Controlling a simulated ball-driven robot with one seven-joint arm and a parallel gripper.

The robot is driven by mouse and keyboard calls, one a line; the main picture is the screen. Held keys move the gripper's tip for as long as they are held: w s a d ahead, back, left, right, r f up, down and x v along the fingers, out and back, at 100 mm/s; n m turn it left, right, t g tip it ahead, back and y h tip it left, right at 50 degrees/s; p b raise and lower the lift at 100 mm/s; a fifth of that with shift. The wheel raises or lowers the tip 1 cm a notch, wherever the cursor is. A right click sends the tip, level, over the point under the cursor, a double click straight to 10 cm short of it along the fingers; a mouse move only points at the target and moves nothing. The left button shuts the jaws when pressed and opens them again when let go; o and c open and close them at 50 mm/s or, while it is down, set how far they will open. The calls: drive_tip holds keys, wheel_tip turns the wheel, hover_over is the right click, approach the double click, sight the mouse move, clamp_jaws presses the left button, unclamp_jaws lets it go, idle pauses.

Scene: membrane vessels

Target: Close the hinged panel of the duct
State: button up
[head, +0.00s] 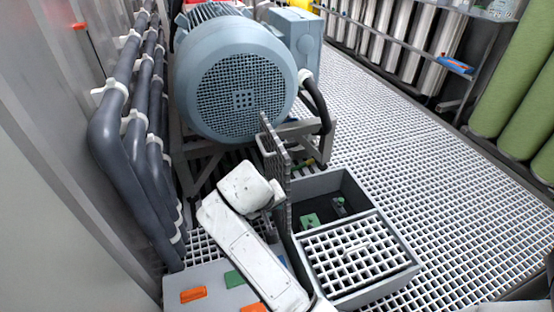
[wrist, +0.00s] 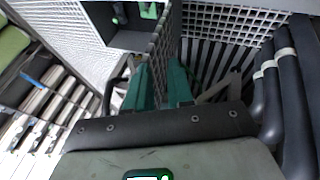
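The duct is a grey open-topped box (head: 395,229) set in the grating floor, with a dark inside holding small green parts. A fixed-looking grating (head: 360,258) covers its front part. The hinged panel (head: 276,160), a grating, stands upright at the box's left side, edge-on to the head camera. In the wrist view the panel (wrist: 165,45) runs down between the green fingers of my gripper (wrist: 160,70). The fingers are close together, one on each side of it, and seem shut on it. In the head view my white wrist is left of the panel and the fingertips are hidden.
A large blue-grey motor (head: 240,90) on a frame stands just behind the panel. Dark pipes (head: 125,150) run along the left wall. A grey case with coloured blocks (head: 205,287) lies at front left. The grating floor (head: 440,170) to the right is clear.

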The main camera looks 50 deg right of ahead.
drive_tip(key=w+r+m, duration=0.1)
drive_tip(key=w+r, duration=0.1)
drive_tip(key=r, duration=0.1)
drive_tip(key=w+d+r+m+h, duration=0.1)
drive_tip(key=w+r, duration=0.2)
drive_tip(key=r, duration=0.1)
drive_tip(key=w+r+h, duration=0.1)
drive_tip(key=w+r, duration=0.2)
drive_tip(key=r, duration=0.1)
drive_tip(key=shift+d+r+m+g+p, duration=0.2)
drive_tip(key=shift+m+g+p, duration=0.1)
drive_tip(key=shift+m+p, duration=0.1)
clamp_jaws()
drive_tip(key=b, duration=0.5)
approach(283, 166)
drive_tip(key=x, duration=0.4)
drive_tip(key=shift+s, duration=0.15)
